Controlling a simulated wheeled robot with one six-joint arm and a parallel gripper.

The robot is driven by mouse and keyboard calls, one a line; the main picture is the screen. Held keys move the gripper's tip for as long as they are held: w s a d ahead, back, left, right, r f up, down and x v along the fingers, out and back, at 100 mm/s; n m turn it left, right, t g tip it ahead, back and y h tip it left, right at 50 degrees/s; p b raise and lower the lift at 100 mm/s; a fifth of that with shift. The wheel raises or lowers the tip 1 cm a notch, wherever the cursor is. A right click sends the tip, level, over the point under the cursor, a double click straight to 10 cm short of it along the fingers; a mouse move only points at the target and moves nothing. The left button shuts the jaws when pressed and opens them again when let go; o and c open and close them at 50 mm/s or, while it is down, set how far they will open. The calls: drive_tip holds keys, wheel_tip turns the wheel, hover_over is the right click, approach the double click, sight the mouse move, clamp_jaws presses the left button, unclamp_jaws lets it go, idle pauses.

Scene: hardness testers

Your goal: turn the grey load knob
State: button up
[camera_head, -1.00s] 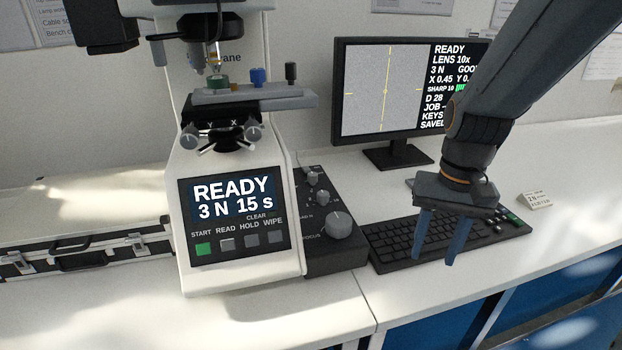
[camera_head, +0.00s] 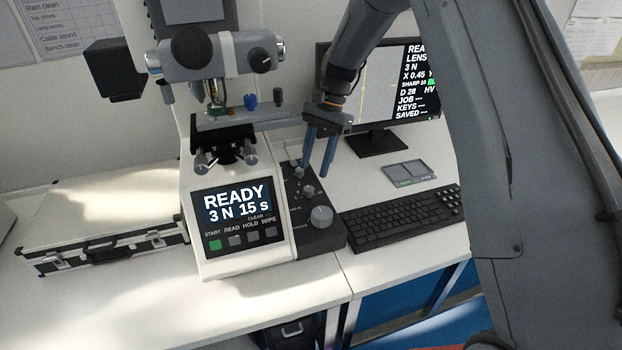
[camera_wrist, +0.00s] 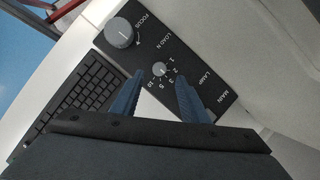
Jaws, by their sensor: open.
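The grey load knob (camera_head: 308,191) is the small middle knob on the dark side panel, right of the white tester. In the wrist view the load knob (camera_wrist: 158,69) sits beside the "LOAD N" label, ringed by numbers from 1 to 10. My gripper (camera_head: 316,171) is open and empty above the panel, its blue fingers pointing down. In the wrist view my gripper (camera_wrist: 161,79) has one fingertip on either side of the knob's line, apart from it; the exact height gap is unclear. The tester's screen (camera_head: 235,203) reads "READY 3 N 15 s".
A larger focus knob (camera_head: 321,216) is close to the load knob, and a smaller knob (camera_head: 299,173) lies behind it. The stage (camera_head: 250,119) juts out near my gripper's left. A keyboard (camera_head: 405,214) and monitor (camera_head: 362,105) stand at the right; a case (camera_head: 100,225) lies left.

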sight(309, 187)
drive_tip(key=shift+p+x, duration=1)
drive_tip(key=shift+x, duration=2.2)
clamp_jaws()
drive_tip(key=shift+w, duration=0.1)
drive_tip(key=n+h+b, duration=0.1)
drive_tip(key=n+b, duration=0.1)
drive_tip(key=n, duration=0.1)
drive_tip(key=shift+w+a+n+b, duration=0.1)
drive_tip(key=shift+n+b, duration=0.25)
drive_tip(key=shift+n, duration=0.05)
drive_tip(key=shift+a+n+g+h+b, duration=0.15)
drive_tip(key=shift+n+h+b, duration=0.35)
drive_tip(key=shift+n, duration=0.5)
drive_tip(key=shift+d+n+g+h+b, duration=0.1)
drive_tip(key=shift+n+g+h+b, duration=0.3)
drive_tip(key=shift+n, duration=0.6)
